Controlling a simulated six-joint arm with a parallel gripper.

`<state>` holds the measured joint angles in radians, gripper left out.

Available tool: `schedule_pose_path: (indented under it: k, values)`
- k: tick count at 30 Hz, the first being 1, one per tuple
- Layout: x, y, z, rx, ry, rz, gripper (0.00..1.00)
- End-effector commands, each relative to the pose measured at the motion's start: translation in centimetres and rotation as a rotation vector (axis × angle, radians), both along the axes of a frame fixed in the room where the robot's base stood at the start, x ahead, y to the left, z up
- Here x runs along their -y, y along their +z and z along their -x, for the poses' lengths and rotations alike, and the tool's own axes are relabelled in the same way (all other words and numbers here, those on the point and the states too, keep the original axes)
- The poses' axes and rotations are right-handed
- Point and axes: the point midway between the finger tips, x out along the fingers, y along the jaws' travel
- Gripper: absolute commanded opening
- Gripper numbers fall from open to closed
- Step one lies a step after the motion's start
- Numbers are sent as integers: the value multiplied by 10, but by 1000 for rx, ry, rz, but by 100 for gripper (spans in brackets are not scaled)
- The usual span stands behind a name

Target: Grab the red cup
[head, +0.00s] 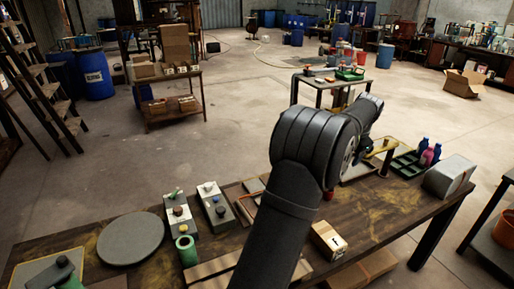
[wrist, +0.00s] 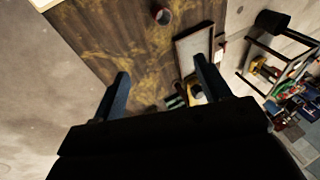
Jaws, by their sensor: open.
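A small cup (wrist: 161,16) with a reddish wall and dark inside stands on the brown table, near the top edge of the wrist view. In the head view a small red patch (head: 328,194) beside my arm may be this cup, mostly hidden. My gripper (wrist: 162,76) is open above the table, its two dark fingers apart with nothing between them. The cup lies beyond the fingertips, apart from them.
A framed tray (wrist: 194,48) with a yellow item is by the right finger. The table also holds a grey round disc (head: 131,238), button boxes (head: 215,207), a small carton (head: 328,240), a green crate with bottles (head: 407,165) and a grey box (head: 449,177).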

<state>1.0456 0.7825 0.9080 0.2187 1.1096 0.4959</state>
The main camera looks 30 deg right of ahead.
Motion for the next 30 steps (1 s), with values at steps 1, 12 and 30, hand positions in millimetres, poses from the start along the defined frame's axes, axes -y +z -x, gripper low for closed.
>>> schedule_pose_path:
  k: [1,12,30]
  values:
    - [0,0,0,0,0,0,70]
    - [11,-43,-20,105,-275,-23,70]
    - [23,-186,-69,806,-1343,-281,70]
